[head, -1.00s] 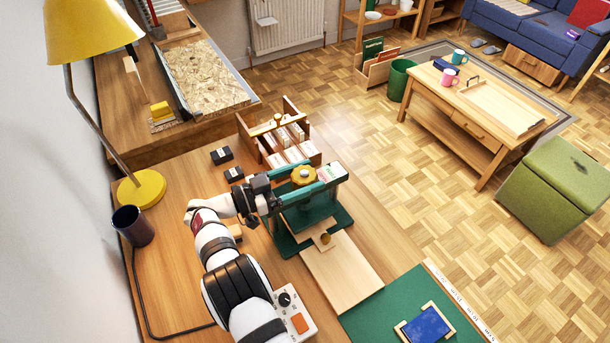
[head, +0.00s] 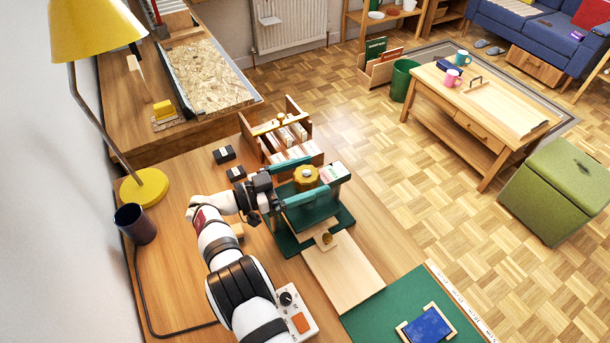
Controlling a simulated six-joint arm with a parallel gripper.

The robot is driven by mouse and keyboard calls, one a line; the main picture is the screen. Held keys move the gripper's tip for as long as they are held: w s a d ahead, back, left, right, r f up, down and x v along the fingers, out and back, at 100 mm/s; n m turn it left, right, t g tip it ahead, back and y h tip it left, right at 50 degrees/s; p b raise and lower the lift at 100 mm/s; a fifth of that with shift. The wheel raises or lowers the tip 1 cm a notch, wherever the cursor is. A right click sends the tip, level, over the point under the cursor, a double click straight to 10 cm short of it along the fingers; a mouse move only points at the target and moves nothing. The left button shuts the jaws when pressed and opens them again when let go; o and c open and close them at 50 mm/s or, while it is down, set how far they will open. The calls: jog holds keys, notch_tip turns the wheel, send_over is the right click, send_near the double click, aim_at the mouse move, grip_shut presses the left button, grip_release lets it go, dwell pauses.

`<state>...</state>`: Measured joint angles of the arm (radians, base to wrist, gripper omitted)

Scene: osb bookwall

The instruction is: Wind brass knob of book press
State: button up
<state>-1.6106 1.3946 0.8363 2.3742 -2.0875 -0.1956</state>
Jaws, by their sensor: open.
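The book press (head: 287,241) is dark green and stands upright on the wooden desk. Its lobed brass knob (head: 305,176) is on top. My gripper (head: 316,174) reaches over the press from the left. Its two teal fingers are open, one on the far side of the knob and one on the near side. A gap seems to show between knob and fingers; contact cannot be told. The fingers and wrist hide part of the press's top.
A pale board (head: 343,276) with a small brass knob lies before the press. A wooden card box (head: 247,138) stands behind it. Small black boxes (head: 223,154), a dark mug (head: 135,224), a yellow lamp (head: 147,188) and a control box (head: 299,314) are nearby. A green mat (head: 378,318) lies at the front right.

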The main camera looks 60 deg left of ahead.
jog(key=s+a, duration=0.1)
jog(key=s, duration=1.1)
jog(key=shift+a, duration=0.15)
